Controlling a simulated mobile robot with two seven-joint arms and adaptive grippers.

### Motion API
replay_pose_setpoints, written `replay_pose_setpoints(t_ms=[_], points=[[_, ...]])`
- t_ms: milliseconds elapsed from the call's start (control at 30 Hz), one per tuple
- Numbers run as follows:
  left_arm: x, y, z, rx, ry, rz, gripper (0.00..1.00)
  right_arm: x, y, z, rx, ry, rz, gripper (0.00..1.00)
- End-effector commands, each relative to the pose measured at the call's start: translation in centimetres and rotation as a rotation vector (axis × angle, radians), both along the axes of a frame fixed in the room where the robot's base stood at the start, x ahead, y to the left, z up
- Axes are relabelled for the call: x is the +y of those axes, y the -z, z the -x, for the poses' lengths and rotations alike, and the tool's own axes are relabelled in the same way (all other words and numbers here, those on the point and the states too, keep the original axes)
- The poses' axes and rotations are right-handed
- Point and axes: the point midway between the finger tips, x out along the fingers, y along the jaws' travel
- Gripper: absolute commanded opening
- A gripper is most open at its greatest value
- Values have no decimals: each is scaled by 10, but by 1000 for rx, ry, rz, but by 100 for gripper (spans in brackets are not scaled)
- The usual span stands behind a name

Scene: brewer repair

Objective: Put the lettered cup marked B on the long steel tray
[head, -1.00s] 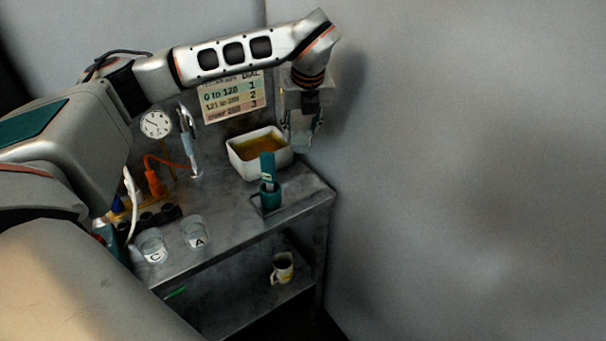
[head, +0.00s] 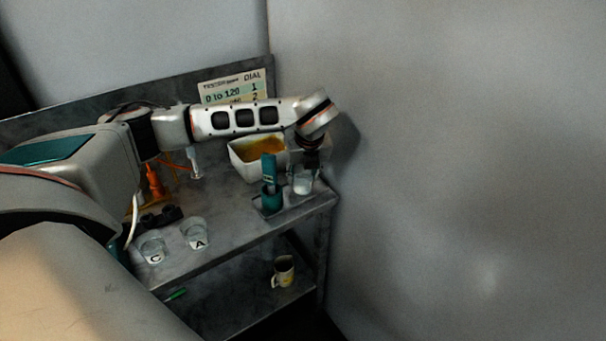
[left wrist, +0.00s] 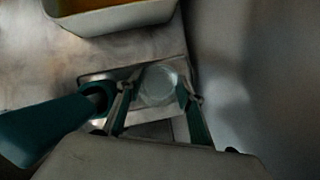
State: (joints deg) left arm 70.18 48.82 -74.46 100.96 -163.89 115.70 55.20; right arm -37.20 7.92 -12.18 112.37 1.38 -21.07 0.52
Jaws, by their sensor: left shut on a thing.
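My left gripper (head: 304,169) points down at the right end of the steel table and is shut on a clear cup (head: 303,184). In the left wrist view the cup (left wrist: 158,84) shows as a round rim between the two fingers. I cannot read a letter on it. The long steel tray (head: 262,212) lies under a teal holder, and in the left wrist view the tray (left wrist: 92,77) reaches under the cup. I cannot tell whether the cup touches the tray. My right gripper is not in view.
The teal holder (head: 270,195) stands on the tray's left part, left of the cup. A white tub (head: 240,160) with amber contents is behind. Cups marked A (head: 195,233) and C (head: 153,247) stand at the front left. A mug (head: 283,271) is on the lower shelf.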

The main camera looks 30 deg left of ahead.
Motion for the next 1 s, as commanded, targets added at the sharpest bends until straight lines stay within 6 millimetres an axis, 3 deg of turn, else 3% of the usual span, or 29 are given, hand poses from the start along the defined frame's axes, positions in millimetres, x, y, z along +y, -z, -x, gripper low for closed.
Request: replay_pose_setpoints(t_ms=[333, 367, 400, 767, 1000], points=[[0, 3, 0, -1, 0, 0, 14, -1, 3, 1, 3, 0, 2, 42], [0, 3, 0, -1, 0, 0, 42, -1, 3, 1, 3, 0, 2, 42], [0, 2, 0, -1, 0, 0, 52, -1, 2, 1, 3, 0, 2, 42], [0, 1, 0, -1, 0, 0, 54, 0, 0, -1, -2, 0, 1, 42], [-7, -25, 5, -6, 2, 0, 54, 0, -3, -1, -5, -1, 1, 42]])
